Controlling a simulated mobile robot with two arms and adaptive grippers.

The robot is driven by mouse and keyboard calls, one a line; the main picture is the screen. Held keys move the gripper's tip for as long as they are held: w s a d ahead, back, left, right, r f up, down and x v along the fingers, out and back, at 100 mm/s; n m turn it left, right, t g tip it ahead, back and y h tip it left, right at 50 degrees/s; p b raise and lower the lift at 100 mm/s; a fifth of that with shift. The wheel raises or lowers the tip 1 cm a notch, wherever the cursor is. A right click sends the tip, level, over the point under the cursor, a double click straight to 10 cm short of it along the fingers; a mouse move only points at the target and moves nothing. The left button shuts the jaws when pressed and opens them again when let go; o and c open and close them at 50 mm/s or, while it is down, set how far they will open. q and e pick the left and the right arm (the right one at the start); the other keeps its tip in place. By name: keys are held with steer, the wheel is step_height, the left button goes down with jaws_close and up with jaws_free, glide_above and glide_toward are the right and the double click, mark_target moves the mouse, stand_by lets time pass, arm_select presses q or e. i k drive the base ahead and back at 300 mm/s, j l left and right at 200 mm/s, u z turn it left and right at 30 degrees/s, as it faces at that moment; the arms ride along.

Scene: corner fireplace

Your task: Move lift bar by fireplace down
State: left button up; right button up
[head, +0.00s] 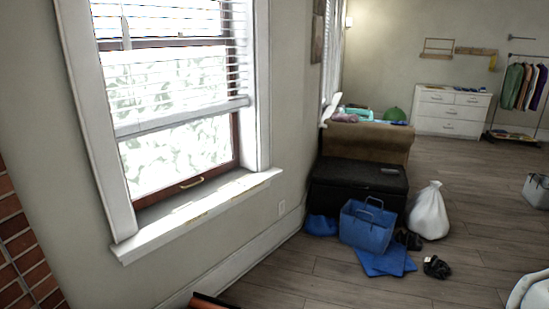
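A window (160,85) with a white frame is in the left half of the head view. White blinds hang over its upper part, and their white bottom bar (182,118) crosses the window at about mid-height. Below the bar the patterned pane is uncovered. A brass-coloured handle (192,181) sits on the brown lower sash rail, just above the sill. Red brickwork, probably part of the fireplace (22,250), shows at the left edge. Neither of my grippers is in view, and nothing touches the bar.
The white sill (200,213) juts out below the window. A blue bag (368,224), a white sack (429,212) and dark shoes lie on the wood floor by a black chest (358,183). A white dresser (451,112) stands at the back. Open floor lies at lower right.

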mark_target(204, 118)
steer(key=i+u, duration=0.15)
steer(key=i, duration=0.3)
steer(key=i+l+u, duration=0.15)
steer(key=i, duration=0.25)
steer(key=i+l+u, duration=0.15)
steer(key=i, duration=0.3)
